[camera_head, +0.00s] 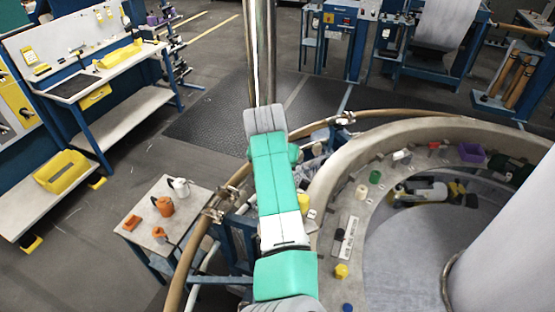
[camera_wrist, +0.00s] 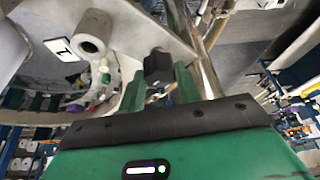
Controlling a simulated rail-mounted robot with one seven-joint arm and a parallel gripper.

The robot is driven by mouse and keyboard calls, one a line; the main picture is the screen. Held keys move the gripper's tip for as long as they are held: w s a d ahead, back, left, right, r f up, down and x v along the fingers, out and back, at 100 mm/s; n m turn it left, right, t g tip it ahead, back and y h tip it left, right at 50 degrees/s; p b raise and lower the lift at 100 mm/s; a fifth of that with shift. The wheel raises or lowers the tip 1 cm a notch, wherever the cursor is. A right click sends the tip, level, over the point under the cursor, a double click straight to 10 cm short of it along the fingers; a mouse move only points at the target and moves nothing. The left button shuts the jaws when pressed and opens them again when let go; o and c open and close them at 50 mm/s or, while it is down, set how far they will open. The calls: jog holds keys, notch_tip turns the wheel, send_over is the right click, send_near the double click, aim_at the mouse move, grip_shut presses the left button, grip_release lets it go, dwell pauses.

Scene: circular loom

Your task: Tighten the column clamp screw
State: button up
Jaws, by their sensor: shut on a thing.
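A dark, block-shaped screw head (camera_wrist: 158,65) shows in the wrist view, between the two green fingers of my gripper (camera_wrist: 160,77). I take it for the column clamp screw. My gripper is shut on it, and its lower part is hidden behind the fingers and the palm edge. A pale metal plate lies behind the screw, with a thick grey tube (camera_wrist: 93,31) and a white marked tag (camera_wrist: 61,49) to the left. In the head view my green and white arm covers the middle, and neither my gripper nor the screw can be made out.
The round loom ring (camera_head: 335,190) curves along the right, with small coloured parts on it and a purple bin (camera_head: 471,153). A brown curved rail (camera_head: 190,262) runs outside it. A small table (camera_head: 182,222) with orange and white cans stands left. A workbench (camera_head: 125,85) is farther left; open floor lies between.

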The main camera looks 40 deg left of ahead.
jog(key=m, duration=0.1)
jog(key=m+h+p, duration=0.1)
jog(key=m, duration=0.1)
jog(key=shift+s+a+m, duration=0.1)
jog(key=shift+a+m, duration=0.05)
jog(key=shift+m, duration=0.15)
jog(key=shift+a+m+t+h, duration=0.15)
jog(key=shift+m+h, duration=0.3)
jog(key=shift+m, duration=0.5)
jog(key=shift+d+m+t+h, duration=0.15)
jog(key=shift+m+h, duration=0.3)
jog(key=shift+m, duration=0.5)
jog(key=o, duration=1)
jog(key=shift+a, duration=0.1)
jog(key=b+v, duration=0.1)
jog(key=v, duration=0.6)
jog(key=shift+r+b, duration=0.35)
jog(key=shift+r, duration=0.1)
